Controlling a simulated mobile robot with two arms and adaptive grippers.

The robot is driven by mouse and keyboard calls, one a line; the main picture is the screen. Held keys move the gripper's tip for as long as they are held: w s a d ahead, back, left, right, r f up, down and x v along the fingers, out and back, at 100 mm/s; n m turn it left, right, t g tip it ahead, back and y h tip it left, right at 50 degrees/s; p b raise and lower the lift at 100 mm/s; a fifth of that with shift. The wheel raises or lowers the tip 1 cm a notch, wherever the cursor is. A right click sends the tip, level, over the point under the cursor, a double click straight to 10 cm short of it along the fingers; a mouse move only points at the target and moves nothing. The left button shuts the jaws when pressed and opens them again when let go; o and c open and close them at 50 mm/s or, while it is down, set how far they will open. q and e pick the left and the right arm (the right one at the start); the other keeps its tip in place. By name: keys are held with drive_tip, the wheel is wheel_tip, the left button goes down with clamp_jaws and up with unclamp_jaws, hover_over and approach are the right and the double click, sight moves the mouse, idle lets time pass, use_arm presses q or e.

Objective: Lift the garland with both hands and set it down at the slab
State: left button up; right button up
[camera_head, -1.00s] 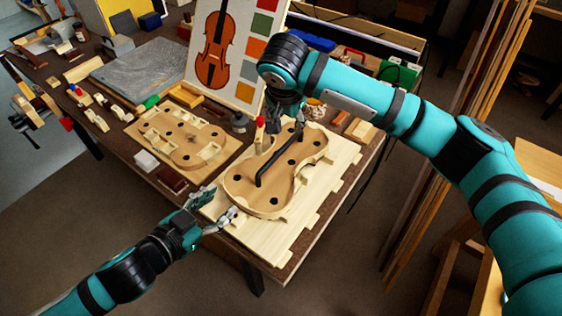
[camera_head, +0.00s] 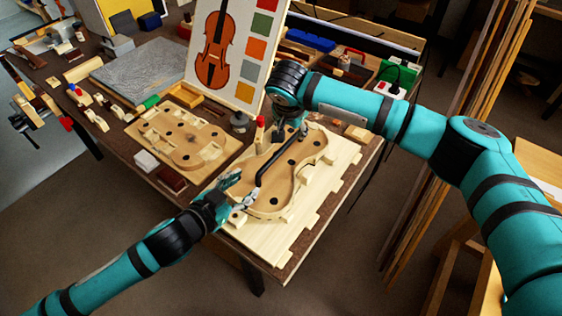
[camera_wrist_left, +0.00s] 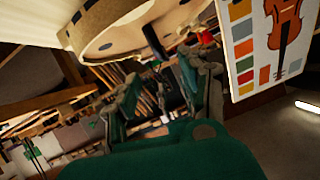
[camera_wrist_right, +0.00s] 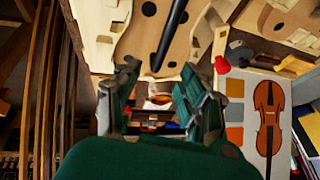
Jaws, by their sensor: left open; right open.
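The garland (camera_head: 292,172) is a pale wooden violin-shaped frame with a black bar (camera_head: 272,163) across it. It lies on a light wooden board at the bench's right end and shows at the top of the left wrist view (camera_wrist_left: 112,42) and the right wrist view (camera_wrist_right: 140,38). The grey slab (camera_head: 148,72) lies flat at the back left, bare on top. My left gripper (camera_head: 240,188) is open by the garland's near-left end. My right gripper (camera_head: 292,134) is open at its far end, fingertips partly hidden by the arm. I cannot tell whether either touches it.
A second wooden violin mould (camera_head: 185,138) lies between the garland and the slab. A picture board with a violin (camera_head: 222,95) stands behind them. A red-topped tool (camera_head: 260,130), a white block (camera_head: 146,161) and small planes are nearby. The bench's front edge is close.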

sight(260, 173)
use_arm(q)
drive_tip(key=x, duration=0.8)
drive_tip(key=shift+w+d+f, duration=0.15)
drive_tip(key=shift+w+d, duration=0.1)
drive_tip(key=shift+w, duration=0.05)
use_arm(e)
drive_tip(key=x, duration=0.8)
drive_tip(key=shift+w+f, duration=0.1)
drive_tip(key=shift+f, duration=0.3)
use_arm(q)
clamp_jaws()
use_arm(e)
clamp_jaws()
